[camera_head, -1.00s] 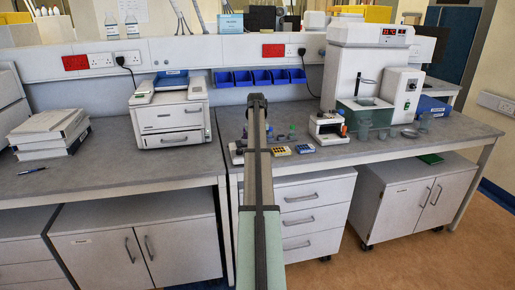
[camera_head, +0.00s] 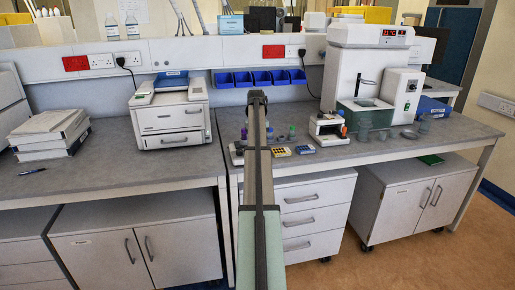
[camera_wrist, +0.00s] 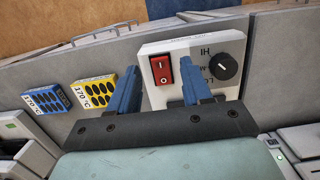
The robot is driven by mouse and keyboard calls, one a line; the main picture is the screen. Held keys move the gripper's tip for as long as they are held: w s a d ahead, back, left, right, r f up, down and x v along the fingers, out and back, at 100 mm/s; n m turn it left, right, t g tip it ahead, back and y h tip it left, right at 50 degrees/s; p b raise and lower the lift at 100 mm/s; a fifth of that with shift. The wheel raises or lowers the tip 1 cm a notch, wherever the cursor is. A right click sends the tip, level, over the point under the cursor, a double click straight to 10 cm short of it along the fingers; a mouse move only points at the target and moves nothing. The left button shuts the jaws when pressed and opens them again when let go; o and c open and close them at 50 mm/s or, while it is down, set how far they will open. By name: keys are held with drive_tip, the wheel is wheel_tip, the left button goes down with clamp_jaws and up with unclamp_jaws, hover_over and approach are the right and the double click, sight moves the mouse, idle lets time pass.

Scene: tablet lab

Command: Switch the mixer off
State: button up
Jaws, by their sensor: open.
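A white control panel (camera_wrist: 223,48) stands in the wrist view, with a red rocker switch (camera_wrist: 162,70), a black knob (camera_wrist: 223,67) and HI and LO marks. I take it to be the mixer's panel. Which way the switch is set I cannot tell. My gripper (camera_wrist: 160,70) is open and empty; its two blue fingers point at the panel, one on each side of the switch as seen. Whether they touch it I cannot tell. In the head view my own arm hides the gripper and most of the panel's place.
A yellow block (camera_wrist: 96,92) and a blue block (camera_wrist: 47,99) lie beside the panel. In the head view, a large white machine (camera_head: 352,70) with a red display stands to the right on the bench. Blue bins (camera_head: 262,79) hang behind; a white printer-like device (camera_head: 170,113) stands left.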

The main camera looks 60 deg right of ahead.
drive_tip(key=r, duration=0.6)
drive_tip(key=shift+w+d, duration=0.25)
